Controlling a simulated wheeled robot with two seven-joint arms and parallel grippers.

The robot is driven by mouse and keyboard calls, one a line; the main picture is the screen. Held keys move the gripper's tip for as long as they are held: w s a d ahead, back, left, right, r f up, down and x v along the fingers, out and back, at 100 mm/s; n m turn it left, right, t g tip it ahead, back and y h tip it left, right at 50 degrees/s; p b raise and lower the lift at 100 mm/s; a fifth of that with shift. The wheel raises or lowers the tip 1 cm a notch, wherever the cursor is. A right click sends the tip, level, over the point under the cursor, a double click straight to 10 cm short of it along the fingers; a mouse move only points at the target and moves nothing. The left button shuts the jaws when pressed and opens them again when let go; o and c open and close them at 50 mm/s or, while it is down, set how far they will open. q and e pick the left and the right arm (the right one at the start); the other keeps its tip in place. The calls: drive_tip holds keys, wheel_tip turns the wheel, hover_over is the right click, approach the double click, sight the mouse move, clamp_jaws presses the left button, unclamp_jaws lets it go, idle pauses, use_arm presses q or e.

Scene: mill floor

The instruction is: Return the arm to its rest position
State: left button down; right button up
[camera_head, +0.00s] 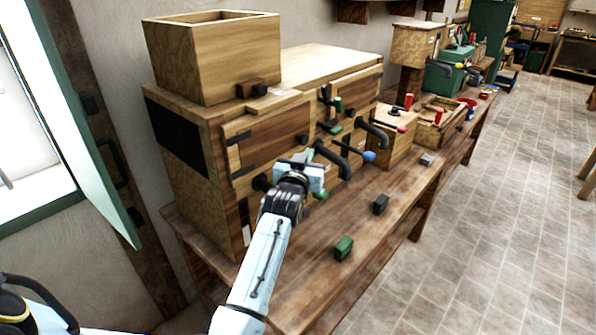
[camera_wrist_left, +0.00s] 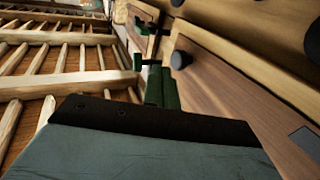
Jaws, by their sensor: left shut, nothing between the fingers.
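My left arm (camera_head: 262,262) is pale blue and reaches up from the bottom of the head view. My left gripper (camera_head: 310,168) is at its end, in front of the wooden cabinet (camera_head: 226,175) and close to the black curved spouts (camera_head: 333,160). The gripper is shut and empty. I cannot tell in the head view whether the hand touches a spout. My right gripper is not in view.
The wooden bench (camera_head: 384,222) carries a green block (camera_head: 343,248) and a black block (camera_head: 380,205) in front of the cabinet. An open wooden box (camera_head: 212,60) stands on the cabinet. A pale open panel (camera_head: 75,110) is at left. The tiled floor (camera_head: 520,215) at right is clear.

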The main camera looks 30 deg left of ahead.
use_arm(q)
drive_tip(key=s+d+f+m+g+h, duration=0.2)
drive_tip(key=s+d+f+g, duration=0.3)
drive_tip(key=s, duration=0.9)
drive_tip(key=s+d+f+m+g+h, duration=0.15)
drive_tip(key=s+f+g, duration=0.4)
drive_tip(key=s, duration=0.85)
drive_tip(key=s+d+f+m+g+h, duration=0.1)
drive_tip(key=s+d+f+g, duration=0.45)
drive_tip(key=s, duration=0.75)
wheel_tip(320, 180, down, 27)
drive_tip(key=a+t+b, duration=0.1)
drive_tip(key=a+b, duration=0.1)
drive_tip(key=b, duration=0.1)
drive_tip(key=s+a+f+g+b, duration=0.1)
drive_tip(key=s+a+f+b, duration=0.1)
drive_tip(key=s+f, duration=1.6)
drive_tip(key=shift+a+f+m+b, duration=0.25)
drive_tip(key=shift+f+m+b, duration=0.1)
drive_tip(key=shift+f, duration=0.5)
drive_tip(key=shift+w, duration=0.1)
